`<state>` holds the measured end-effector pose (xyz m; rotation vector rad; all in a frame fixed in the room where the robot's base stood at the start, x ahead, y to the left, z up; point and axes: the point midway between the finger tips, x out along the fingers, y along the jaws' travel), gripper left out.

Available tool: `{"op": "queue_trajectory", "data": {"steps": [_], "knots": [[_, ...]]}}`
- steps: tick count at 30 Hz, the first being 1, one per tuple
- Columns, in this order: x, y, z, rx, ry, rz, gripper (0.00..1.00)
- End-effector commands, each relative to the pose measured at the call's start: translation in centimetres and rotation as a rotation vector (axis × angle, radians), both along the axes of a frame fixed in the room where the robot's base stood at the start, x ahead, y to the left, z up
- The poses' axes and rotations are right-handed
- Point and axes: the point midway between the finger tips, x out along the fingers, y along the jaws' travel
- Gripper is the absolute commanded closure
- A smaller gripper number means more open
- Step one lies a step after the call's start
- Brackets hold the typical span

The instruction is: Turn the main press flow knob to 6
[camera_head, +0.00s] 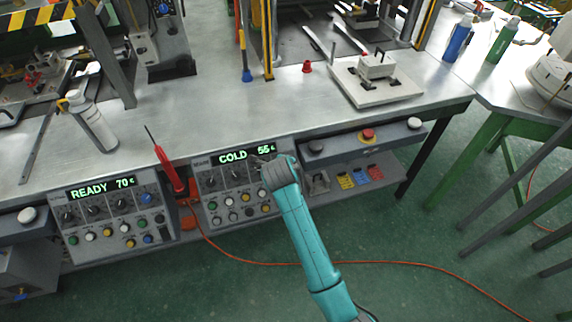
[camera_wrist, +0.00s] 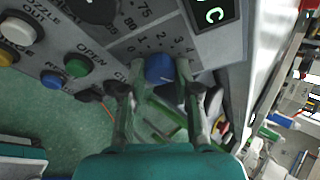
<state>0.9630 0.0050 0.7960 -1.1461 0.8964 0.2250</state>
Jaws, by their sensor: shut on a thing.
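The blue knob (camera_wrist: 160,68) sits on a grey control panel (camera_wrist: 150,40) in the wrist view, with a printed number scale beside it. Small figures such as 2, 3 and 4 show; the rest of the scale is hidden or too small to read. My gripper (camera_wrist: 160,75) has one finger on each side of the blue knob and is shut on it. The knob's pointer cannot be made out. In the head view, my gripper (camera_head: 266,165) is at the upper right of the panel reading COLD 55 (camera_head: 204,186) and hides the knob.
A red emergency button (camera_head: 367,135) is right of my gripper. Round buttons and a black dial (camera_wrist: 95,8) lie near the knob.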

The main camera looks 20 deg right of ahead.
Motion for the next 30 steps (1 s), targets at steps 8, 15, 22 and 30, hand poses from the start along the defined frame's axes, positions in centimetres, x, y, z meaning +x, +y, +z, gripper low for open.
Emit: {"op": "queue_trajectory", "data": {"steps": [8,15,22,30], "knots": [[-0.1,0.0,-0.1,0.002,0.003,-0.001,1.0],[0.0,0.0,-0.1,0.001,0.002,-0.001,0.44],[0.0,0.0,0.0,0.001,0.001,-0.001,0.44],[-1.5,0.7,1.7,0.002,-0.002,0.001,0.44]]}}
